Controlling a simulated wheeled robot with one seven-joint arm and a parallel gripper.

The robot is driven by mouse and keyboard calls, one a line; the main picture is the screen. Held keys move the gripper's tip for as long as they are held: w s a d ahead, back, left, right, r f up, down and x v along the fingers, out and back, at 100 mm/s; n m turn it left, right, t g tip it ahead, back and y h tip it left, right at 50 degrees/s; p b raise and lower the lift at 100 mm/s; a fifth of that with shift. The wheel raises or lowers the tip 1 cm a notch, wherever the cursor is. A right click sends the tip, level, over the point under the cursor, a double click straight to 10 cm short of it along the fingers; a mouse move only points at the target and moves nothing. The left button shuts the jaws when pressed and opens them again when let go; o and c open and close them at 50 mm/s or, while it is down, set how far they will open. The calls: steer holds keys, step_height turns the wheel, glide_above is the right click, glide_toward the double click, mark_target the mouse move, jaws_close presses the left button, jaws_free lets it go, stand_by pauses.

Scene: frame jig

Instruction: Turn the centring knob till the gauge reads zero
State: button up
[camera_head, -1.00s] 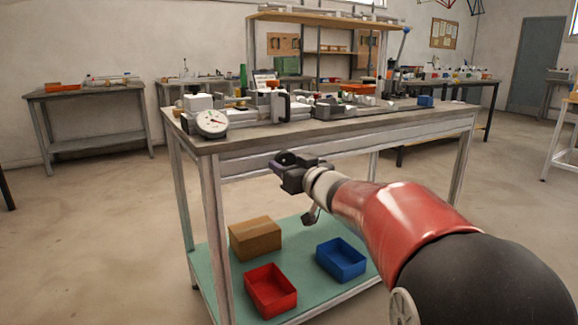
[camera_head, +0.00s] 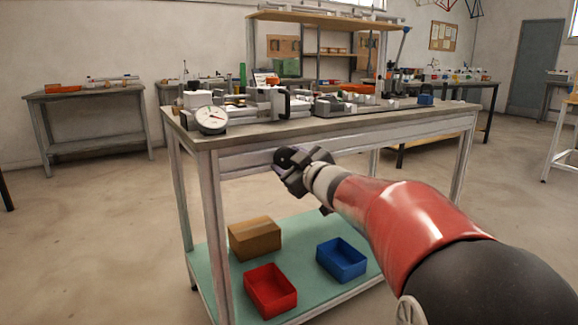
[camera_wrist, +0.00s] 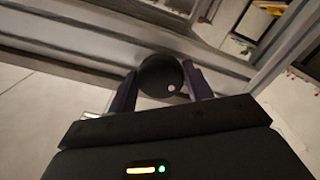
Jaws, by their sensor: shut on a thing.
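In the head view my gripper (camera_head: 290,162) is at the bench's front rail and mostly hides the knob. The gauge (camera_head: 211,119) is a round white dial at the bench's left front corner. Its needle is thin and slants across the face; the exact reading is too small to tell.
The workbench (camera_head: 350,128) carries a jig with clamps and blocks. Its green lower shelf (camera_head: 215,262) holds a cardboard box (camera_head: 254,238), a red bin (camera_head: 270,290) and a blue bin (camera_head: 341,259). The floor at left is clear.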

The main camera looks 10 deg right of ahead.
steer(key=n+b, duration=0.5)
steer(key=n, duration=0.8)
steer(key=shift+r+n, duration=0.1)
steer(key=shift+n, duration=0.2)
stand_by(0.3)
steer(key=o, duration=0.9)
steer(key=v, duration=0.8)
steer(key=shift+r, duration=0.15)
